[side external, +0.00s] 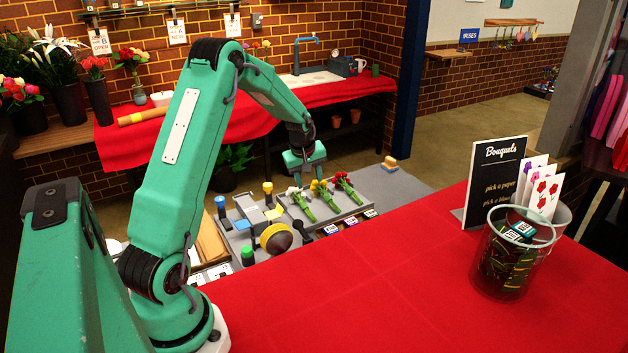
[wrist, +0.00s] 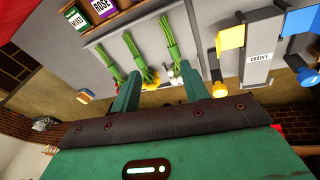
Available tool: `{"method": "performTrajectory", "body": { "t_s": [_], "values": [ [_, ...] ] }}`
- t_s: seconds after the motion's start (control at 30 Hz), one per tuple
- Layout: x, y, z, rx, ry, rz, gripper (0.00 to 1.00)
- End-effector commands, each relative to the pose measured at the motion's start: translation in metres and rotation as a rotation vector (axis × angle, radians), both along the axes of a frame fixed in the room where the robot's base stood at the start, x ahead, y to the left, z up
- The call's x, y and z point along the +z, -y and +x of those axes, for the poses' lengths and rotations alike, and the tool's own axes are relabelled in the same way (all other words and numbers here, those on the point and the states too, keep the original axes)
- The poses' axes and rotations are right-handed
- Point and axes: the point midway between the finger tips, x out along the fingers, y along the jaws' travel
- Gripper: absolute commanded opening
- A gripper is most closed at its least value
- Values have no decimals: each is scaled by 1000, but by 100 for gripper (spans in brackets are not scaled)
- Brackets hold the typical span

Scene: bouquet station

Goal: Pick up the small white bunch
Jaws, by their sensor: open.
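The small white bunch (side external: 297,192) lies on a grey tray among the green-stemmed bunches, leftmost of three in the side view. In the wrist view its white head (wrist: 177,72) shows beside my right-hand finger, partly hidden, with its green stem running up the picture. My gripper (side external: 308,178) is above the flower heads, jaws apart and empty. In the wrist view my gripper (wrist: 160,72) has the yellow bunch's head between its fingers. Whether a finger touches a flower I cannot tell.
The yellow bunch (side external: 320,188) lies right beside the white one, and the red bunch (side external: 343,179) beyond it. A round yellow-and-black part (side external: 276,238) and blue and yellow knobs stand left of the tray. The red counter (side external: 400,270) is mostly clear, with a glass bucket (side external: 510,270) at right.

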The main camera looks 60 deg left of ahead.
Motion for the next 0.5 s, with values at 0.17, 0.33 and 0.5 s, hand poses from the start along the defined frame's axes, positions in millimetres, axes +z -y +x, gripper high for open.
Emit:
{"method": "performTrajectory", "body": {
  "t_s": [0.17,0.33,0.5],
  "values": [
    [-37,-30,-4,106,-7,-24,45],
    [-53,-42,-6,153,-5,-33,45],
    [-55,-44,-6,162,-4,-34,45]
  ]
}}
